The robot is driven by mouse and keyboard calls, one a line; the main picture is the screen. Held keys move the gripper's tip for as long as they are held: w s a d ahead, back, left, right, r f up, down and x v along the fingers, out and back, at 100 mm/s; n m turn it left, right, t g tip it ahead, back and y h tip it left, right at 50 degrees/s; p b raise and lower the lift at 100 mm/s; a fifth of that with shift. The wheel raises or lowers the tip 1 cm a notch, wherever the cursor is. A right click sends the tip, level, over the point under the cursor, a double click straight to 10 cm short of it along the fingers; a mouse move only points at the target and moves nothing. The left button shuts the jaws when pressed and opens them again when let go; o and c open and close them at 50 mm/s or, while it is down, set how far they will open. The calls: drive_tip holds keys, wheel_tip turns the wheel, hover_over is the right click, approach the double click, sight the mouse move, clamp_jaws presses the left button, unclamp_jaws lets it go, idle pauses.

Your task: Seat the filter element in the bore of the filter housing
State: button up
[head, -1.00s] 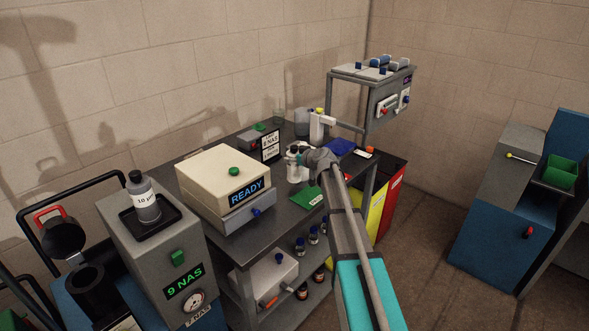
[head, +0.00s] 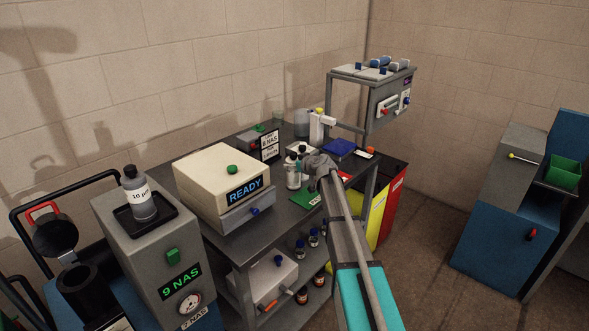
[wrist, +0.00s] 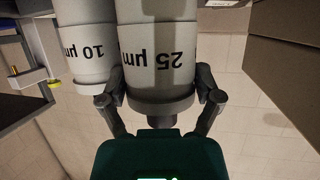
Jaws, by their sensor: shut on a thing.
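My gripper (head: 305,165) is over the workbench. In the wrist view my gripper (wrist: 160,98) has its fingers on both sides of a pale filter element marked 25 µm (wrist: 155,55) and is shut on it. A second pale element marked 10 µm (wrist: 88,50) is close beside it. A pale element (head: 293,177) shows by my gripper in the head view; its label is too small to read. The filter housing (head: 80,285) at lower left is a dark cylinder with an open bore, its lid (head: 55,235) swung up.
That container stands in a black tray (head: 150,222) on a grey unit reading 9 NAS (head: 165,255). A beige box (head: 215,180) marked READY sits on the bench between my gripper and the housing. Yellow and red bins (head: 380,205) stand at the bench's right end.

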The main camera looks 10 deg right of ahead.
drive_tip(key=shift+f, duration=0.25)
drive_tip(key=o, duration=1)
drive_tip(key=shift+r, duration=0.1)
drive_tip(key=shift+o, duration=0.2)
drive_tip(key=shift+r, duration=0.1)
drive_tip(key=p+v, duration=0.4)
drive_tip(key=v, duration=0.8)
drive_tip(key=shift+p, duration=0.35)
